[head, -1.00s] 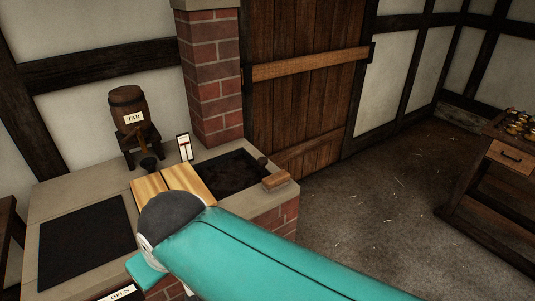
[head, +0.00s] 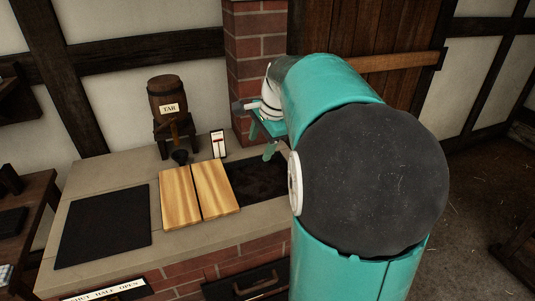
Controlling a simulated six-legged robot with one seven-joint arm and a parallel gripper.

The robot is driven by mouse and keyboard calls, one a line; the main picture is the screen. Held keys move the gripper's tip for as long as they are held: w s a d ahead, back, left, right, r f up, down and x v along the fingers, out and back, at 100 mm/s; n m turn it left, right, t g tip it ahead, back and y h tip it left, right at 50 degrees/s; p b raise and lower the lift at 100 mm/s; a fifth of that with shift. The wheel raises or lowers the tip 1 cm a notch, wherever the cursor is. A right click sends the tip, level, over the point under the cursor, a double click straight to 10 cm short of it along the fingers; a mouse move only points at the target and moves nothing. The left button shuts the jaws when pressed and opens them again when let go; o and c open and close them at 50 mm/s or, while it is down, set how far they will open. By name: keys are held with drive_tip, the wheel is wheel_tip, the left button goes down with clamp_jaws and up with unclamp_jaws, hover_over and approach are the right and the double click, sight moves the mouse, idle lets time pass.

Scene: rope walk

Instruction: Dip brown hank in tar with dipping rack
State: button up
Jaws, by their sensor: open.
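A wooden barrel labelled TAR (head: 166,98) stands on a dark stand at the back of the stone-topped brick counter (head: 115,168), with a small dark cup (head: 180,156) below its tap. Two light wooden boards (head: 198,190) lie side by side on the counter. A dark recessed opening (head: 262,182) lies to their right, partly hidden by my arm. My gripper (head: 268,143) is over the back of that opening, open, its teal fingers pointing down; I see nothing between them. I cannot make out the brown hank or the dipping rack.
A flat black plate (head: 103,224) covers the counter's left part. A small card with a red mark (head: 218,144) stands near the brick chimney (head: 256,60). A sign reading SHUT HALF OPEN (head: 105,290) is on the front. A dark side table (head: 24,225) stands at left.

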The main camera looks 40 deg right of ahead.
drive_tip(key=d+f+m+y, duration=0.1)
drive_tip(key=d+f+m, duration=0.45)
drive_tip(key=d, duration=0.55)
drive_tip(key=d+f+m, duration=0.4)
drive_tip(key=d+m, duration=0.2)
drive_tip(key=d, duration=0.5)
drive_tip(key=x, duration=1.3)
drive_tip(key=shift+w+a, duration=0.15)
drive_tip(key=shift+w, duration=0.05)
drive_tip(key=shift+r, duration=0.1)
clamp_jaws()
wheel_tip(320, 180, up, 9)
